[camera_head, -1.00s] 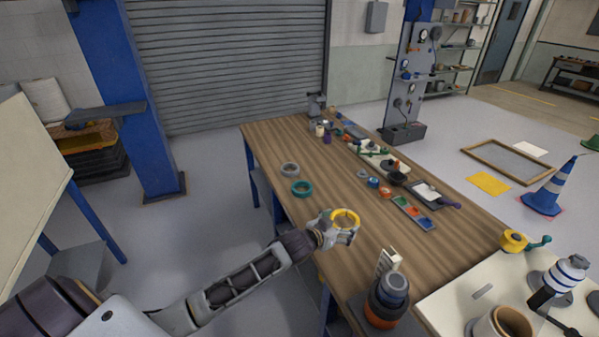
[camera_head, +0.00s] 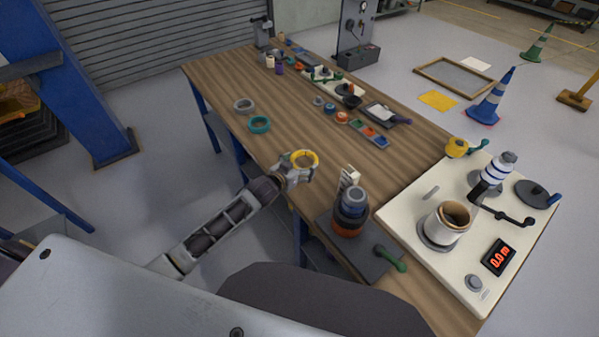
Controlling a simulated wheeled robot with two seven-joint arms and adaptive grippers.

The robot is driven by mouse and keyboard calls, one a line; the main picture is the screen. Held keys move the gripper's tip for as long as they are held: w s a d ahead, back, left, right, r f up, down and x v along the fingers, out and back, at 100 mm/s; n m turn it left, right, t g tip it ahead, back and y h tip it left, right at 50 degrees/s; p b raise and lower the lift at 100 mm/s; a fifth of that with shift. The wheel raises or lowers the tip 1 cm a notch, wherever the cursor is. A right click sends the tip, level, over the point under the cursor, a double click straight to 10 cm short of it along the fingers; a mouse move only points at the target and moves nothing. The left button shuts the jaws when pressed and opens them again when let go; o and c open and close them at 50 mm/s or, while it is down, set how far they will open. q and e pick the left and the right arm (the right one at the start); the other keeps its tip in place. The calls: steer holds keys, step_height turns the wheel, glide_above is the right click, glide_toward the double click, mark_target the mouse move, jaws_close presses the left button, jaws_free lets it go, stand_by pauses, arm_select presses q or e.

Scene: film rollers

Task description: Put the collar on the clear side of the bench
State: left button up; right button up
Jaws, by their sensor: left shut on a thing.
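A yellow ring (camera_head: 304,154), which I take for the collar, is held in my left gripper (camera_head: 296,168). The gripper is shut on the ring's near left side, and the ring lies about level. Both are over the near left edge of the wooden bench (camera_head: 265,123); I cannot tell whether the ring touches the top. A grey ring (camera_head: 244,105) and a teal ring (camera_head: 259,124) lie flat farther up the bench's left side. Bare wood lies around them and to the right of the held ring. My right gripper is not in view.
Small parts and trays (camera_head: 369,133) line the bench's right side. A dark and orange stacked device (camera_head: 348,213) stands near the held ring. A white board (camera_head: 411,210) with a cup (camera_head: 448,221), a crank and a red display (camera_head: 498,257) covers the near right end.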

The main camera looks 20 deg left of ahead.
arm_select(q)
steer(key=shift+f, duration=1.85)
steer(key=shift+f, duration=0.3)
steer(key=shift+s+f, duration=0.15)
steer(key=shift+f, duration=0.2)
